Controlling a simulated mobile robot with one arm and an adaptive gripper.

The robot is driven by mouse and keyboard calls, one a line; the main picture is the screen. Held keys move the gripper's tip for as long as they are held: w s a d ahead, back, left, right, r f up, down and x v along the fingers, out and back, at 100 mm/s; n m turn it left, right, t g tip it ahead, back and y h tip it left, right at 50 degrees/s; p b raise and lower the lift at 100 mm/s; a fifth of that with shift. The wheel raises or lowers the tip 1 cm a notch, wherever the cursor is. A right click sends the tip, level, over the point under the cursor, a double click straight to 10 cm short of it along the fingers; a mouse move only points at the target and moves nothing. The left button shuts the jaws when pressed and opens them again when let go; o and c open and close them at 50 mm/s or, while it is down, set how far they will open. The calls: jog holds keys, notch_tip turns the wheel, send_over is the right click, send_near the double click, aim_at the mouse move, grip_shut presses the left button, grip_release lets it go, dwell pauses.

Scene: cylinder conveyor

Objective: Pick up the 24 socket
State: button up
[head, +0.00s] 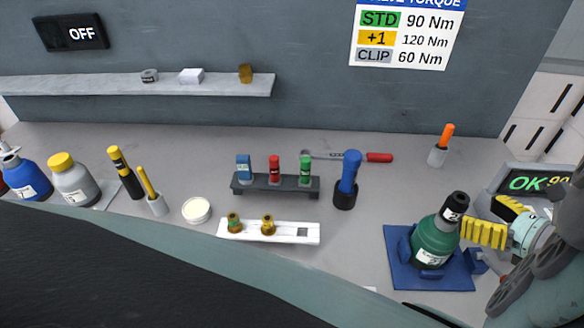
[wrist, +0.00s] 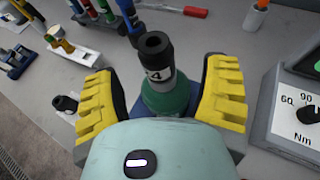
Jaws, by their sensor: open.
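A black socket (head: 456,205) with a white label band sits upright on top of a green bottle-shaped cylinder (head: 436,240) in a blue holder (head: 400,275). In the wrist view, the same socket (wrist: 156,58) shows its open top, and its label reads a partly visible number ending in 4. My gripper (head: 484,217) is open, close to the right side of the socket and cylinder. In the wrist view my gripper (wrist: 161,72) has its yellow fingers spread, one on each side of the socket, with clear gaps.
A dark rack (head: 277,188) holds blue, red and green sockets. A white tray (head: 285,238) with brass fittings lies in front. A blue tool (head: 347,178) stands in a black cup beside the rack. A torque display (head: 530,181) is close on the right. More bottles stand far left.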

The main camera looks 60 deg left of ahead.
aim_at(456, 206)
jog(key=p+x, duration=0.2)
jog(key=x, duration=0.1)
jog(key=p+x, duration=0.1)
jog(key=shift+s+a, duration=0.2)
jog(key=shift+a, duration=0.05)
jog(key=shift+a+f, duration=0.35)
jog(key=shift+f, duration=0.05)
jog(key=shift+w+d, duration=0.1)
grip_shut()
